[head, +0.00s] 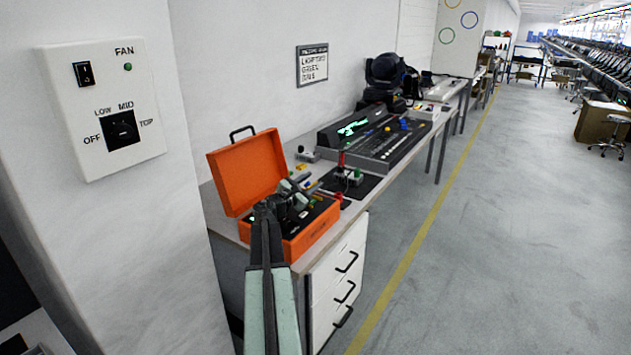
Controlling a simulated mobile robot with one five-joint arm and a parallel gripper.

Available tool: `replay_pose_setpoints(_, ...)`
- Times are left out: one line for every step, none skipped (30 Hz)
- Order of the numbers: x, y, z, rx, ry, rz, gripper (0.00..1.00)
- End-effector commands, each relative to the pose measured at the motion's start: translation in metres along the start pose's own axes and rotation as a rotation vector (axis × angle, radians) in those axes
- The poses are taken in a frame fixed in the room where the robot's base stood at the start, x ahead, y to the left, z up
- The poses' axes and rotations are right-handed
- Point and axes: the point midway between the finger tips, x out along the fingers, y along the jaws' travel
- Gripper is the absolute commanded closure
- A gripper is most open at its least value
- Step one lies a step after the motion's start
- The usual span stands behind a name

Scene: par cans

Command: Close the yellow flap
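I cannot make out a clearly yellow flap in the head view. The nearest match is the orange lid (245,172) of an orange case (312,236) on the near end of the bench. This lid stands open, tilted back toward the wall, with a dark handle at its top. The case holds dark contents, partly hidden by my arm. My gripper (301,186) is at the end of my arm, over or in front of the open case. Its fingers are small and overlap the clutter, so I cannot tell whether they are open or touch anything.
A mixing console (375,140) stands farther along the bench, with small tools and a dark mat (350,184) nearer. White drawers (337,285) are under the bench. A fan control panel (103,107) is on the left wall. The grey floor (480,230) at right is clear.

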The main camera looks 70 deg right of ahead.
Motion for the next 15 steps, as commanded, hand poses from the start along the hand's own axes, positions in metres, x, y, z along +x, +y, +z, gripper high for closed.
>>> replay_pose_setpoints(0.009,0.001,-0.001,0.0,0.0,0.0,0.62)
replay_pose_setpoints(0.012,0.001,-0.001,0.0,0.0,0.0,0.62)
replay_pose_setpoints(0.015,0.001,0.0,0.0,0.0,0.0,0.62)
replay_pose_setpoints(0.017,0.001,0.0,0.0,0.0,0.0,0.62)
replay_pose_setpoints(0.018,0.0,0.0,0.0,0.0,0.0,0.62)
replay_pose_setpoints(0.02,0.0,0.0,0.0,0.0,0.0,0.62)
replay_pose_setpoints(0.02,0.0,0.0,0.0,0.0,0.0,0.62)
replay_pose_setpoints(0.02,0.0,0.0,0.0,0.0,0.0,0.62)
replay_pose_setpoints(0.02,-0.001,0.0,0.0,0.0,0.0,0.62)
replay_pose_setpoints(0.02,-0.001,0.0,0.0,0.0,0.0,0.62)
replay_pose_setpoints(0.02,-0.001,0.0,0.0,0.0,0.0,0.62)
replay_pose_setpoints(0.02,-0.001,0.0,0.0,0.0,0.0,0.62)
replay_pose_setpoints(0.02,-0.001,0.0,0.0,0.0,0.0,0.62)
replay_pose_setpoints(0.02,-0.001,0.0,0.0,0.0,0.0,0.67)
replay_pose_setpoints(0.02,-0.001,0.0,0.0,0.0,-0.001,0.79)
